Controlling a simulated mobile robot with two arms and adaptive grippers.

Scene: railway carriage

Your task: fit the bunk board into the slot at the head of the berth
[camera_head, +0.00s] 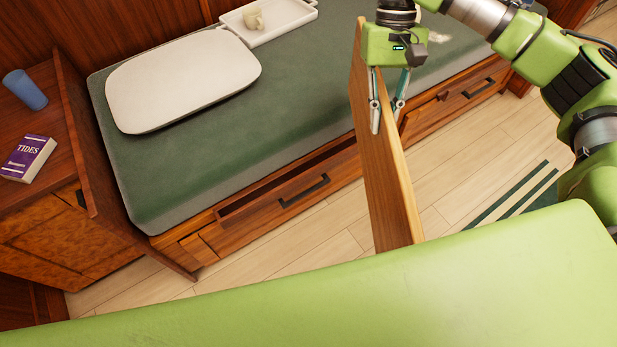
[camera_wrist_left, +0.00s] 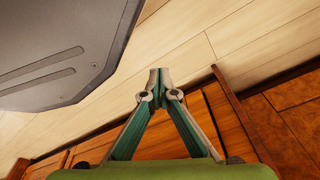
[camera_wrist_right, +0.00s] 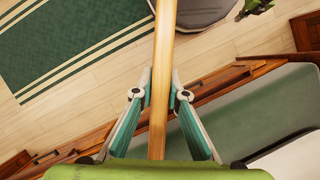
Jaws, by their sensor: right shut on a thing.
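The bunk board (camera_head: 385,190) is a long flat wooden plank, standing on edge beside the berth's front. My right gripper (camera_head: 386,122) is shut on it, one finger on each face; in the right wrist view the board (camera_wrist_right: 161,60) runs between the fingers. The berth has a green mattress (camera_head: 290,110) and a wooden front. A long narrow dark gap (camera_head: 285,186) runs along the front's top toward the pillow end; I take it for the slot. The board is apart from it, to its right. My left gripper (camera_wrist_left: 159,74) is shut and empty above the floor, outside the head view.
A white pillow (camera_head: 185,78) and a white tray (camera_head: 275,22) with a mug (camera_head: 253,18) lie on the mattress. A cabinet at left holds a blue cup (camera_head: 25,88) and a purple book (camera_head: 28,158). A striped rug (camera_head: 515,195) lies on the floor at right.

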